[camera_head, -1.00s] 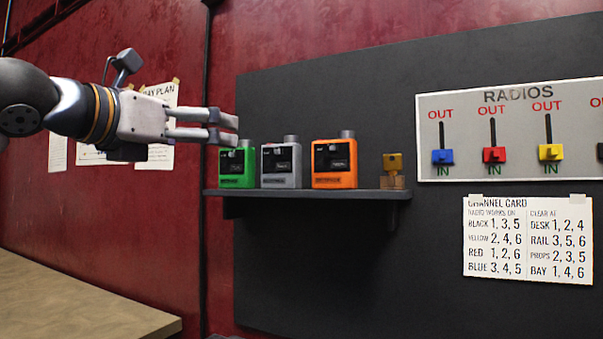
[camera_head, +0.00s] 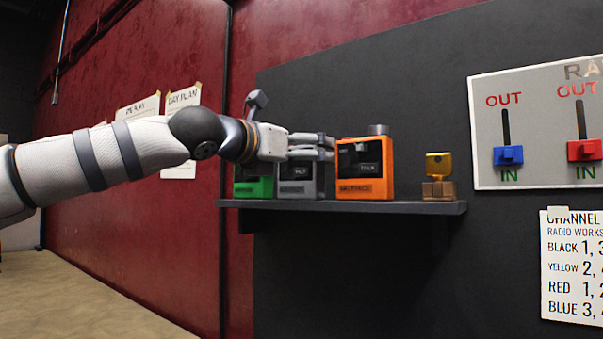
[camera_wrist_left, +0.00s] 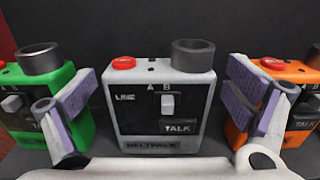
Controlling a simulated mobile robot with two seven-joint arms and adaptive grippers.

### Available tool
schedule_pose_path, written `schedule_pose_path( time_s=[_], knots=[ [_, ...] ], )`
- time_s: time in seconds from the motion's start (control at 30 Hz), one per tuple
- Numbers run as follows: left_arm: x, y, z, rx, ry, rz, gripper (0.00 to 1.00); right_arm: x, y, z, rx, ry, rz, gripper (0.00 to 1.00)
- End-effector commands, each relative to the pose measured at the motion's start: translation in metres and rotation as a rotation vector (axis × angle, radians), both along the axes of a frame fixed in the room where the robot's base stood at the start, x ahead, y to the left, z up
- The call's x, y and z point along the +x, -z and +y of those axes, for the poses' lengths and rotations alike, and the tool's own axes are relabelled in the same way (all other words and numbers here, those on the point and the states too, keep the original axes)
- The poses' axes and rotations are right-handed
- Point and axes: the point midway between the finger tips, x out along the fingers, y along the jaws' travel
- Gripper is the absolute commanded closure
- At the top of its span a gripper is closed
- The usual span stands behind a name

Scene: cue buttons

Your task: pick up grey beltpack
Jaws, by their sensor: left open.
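The grey beltpack (camera_head: 298,183) stands upright on the shelf between the green and orange beltpacks, partly hidden in the head view by my left gripper (camera_head: 328,146). In the left wrist view the grey beltpack (camera_wrist_left: 163,112) faces the camera, with a red button, a dark knob on top and a small switch. My left gripper (camera_wrist_left: 157,105) is open, one finger at each side of the grey beltpack. The fingers overlap the green and orange beltpacks in the picture; I cannot tell whether they touch anything. My right gripper is not in view.
The green beltpack (camera_head: 253,186) and orange beltpack (camera_head: 364,169) stand close on either side. A small yellow item on a block (camera_head: 438,176) sits farther right on the shelf (camera_head: 410,207). A radios panel (camera_head: 540,165) and channel card (camera_head: 571,265) are on the dark wall. A tan surface lies lower left.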

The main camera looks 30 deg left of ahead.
Motion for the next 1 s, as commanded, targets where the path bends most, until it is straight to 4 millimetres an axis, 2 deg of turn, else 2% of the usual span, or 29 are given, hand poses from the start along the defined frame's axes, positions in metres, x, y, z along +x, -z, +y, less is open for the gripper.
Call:
schedule_pose_path(
  time_s=[0.27,0.5,0.53,0.83,0.93,1.0],
  knots=[
    [0.005,-0.001,0.0,0.0,0.0,-0.004,0.06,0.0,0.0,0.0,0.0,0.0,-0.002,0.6],
    [0.005,-0.001,0.0,-0.001,0.0,-0.003,0.6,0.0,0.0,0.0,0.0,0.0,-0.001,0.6],
    [0.005,-0.001,0.0,-0.001,0.0,-0.003,0.65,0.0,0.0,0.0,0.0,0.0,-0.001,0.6],
    [0.004,-0.004,0.0,-0.001,0.0,-0.004,0.65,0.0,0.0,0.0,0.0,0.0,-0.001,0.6],
    [0.005,-0.016,0.0,-0.001,-0.001,-0.005,0.65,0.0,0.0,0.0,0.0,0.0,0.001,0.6],
    [0.004,-0.032,0.0,-0.003,-0.001,-0.008,0.65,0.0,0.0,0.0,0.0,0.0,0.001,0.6]
  ],
)
